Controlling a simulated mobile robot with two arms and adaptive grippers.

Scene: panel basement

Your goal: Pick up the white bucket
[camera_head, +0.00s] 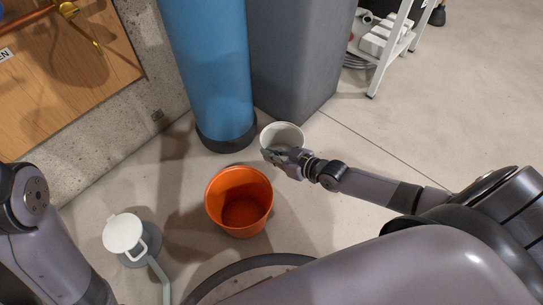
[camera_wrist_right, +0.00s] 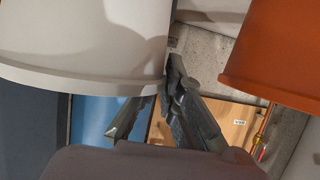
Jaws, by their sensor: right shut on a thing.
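The white bucket (camera_head: 282,135) stands upright in front of the grey cabinet, right of the orange bucket. It also fills the upper left of the right wrist view (camera_wrist_right: 85,45). My right gripper (camera_head: 281,156) is at the near side of its rim, and in the right wrist view its fingers (camera_wrist_right: 158,90) are shut on the rim. Whether the bucket's bottom touches the floor I cannot tell. My left arm shows at the left edge of the head view, but its gripper is out of view.
An orange bucket (camera_head: 239,202) stands close to the left. A blue cylinder (camera_head: 208,70) and grey cabinet (camera_head: 297,55) stand behind. A white-lidded object (camera_head: 124,234) is at the lower left. A white shelf (camera_head: 391,45) stands at the back right. The floor on the right is clear.

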